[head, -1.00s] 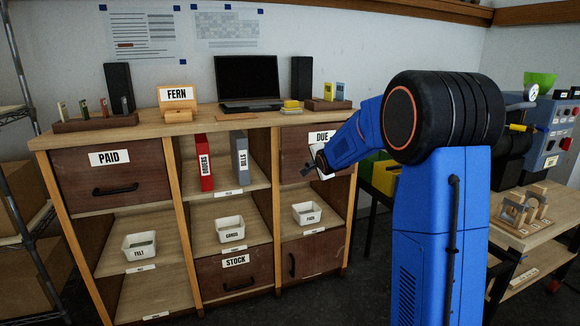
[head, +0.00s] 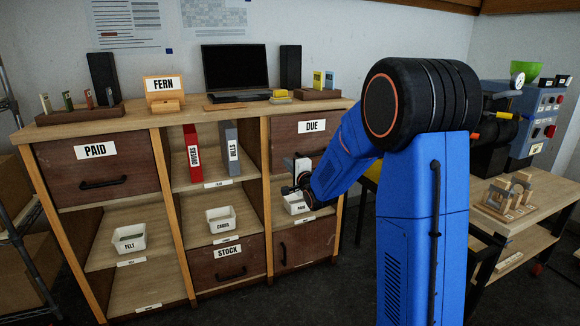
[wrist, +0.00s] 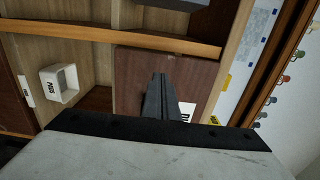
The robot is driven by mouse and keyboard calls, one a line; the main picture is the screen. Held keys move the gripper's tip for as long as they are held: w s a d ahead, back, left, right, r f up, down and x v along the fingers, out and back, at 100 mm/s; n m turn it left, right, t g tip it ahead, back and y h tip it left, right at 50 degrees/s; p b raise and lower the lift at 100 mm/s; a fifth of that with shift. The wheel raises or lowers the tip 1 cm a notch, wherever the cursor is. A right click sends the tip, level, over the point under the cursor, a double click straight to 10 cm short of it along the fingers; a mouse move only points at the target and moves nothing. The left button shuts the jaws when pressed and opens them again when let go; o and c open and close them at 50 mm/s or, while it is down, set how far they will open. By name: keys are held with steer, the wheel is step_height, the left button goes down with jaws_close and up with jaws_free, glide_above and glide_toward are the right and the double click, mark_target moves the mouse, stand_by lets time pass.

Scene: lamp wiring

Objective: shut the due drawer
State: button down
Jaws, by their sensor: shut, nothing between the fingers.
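The due drawer (head: 285,146) is the brown front at the top right of the cabinet, with a white DUE label (head: 318,127). Its front looks about flush with the cabinet frame in the head view.
The paid drawer (head: 70,170) is at the top left, the stock drawer (head: 210,273) at the bottom middle. A white bin (head: 296,208) sits in the open compartment under the due drawer. A workbench (head: 520,228) stands at the right.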

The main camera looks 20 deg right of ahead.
mark_target(276, 151)
steer(key=w, duration=0.9)
steer(key=shift+w+a, duration=0.2)
steer(key=shift+w, duration=0.2)
steer(key=w, duration=0.4)
steer(key=shift+w+r, duration=0.2)
steer(key=shift+w, duration=0.05)
steer(key=shift+a, duration=0.1)
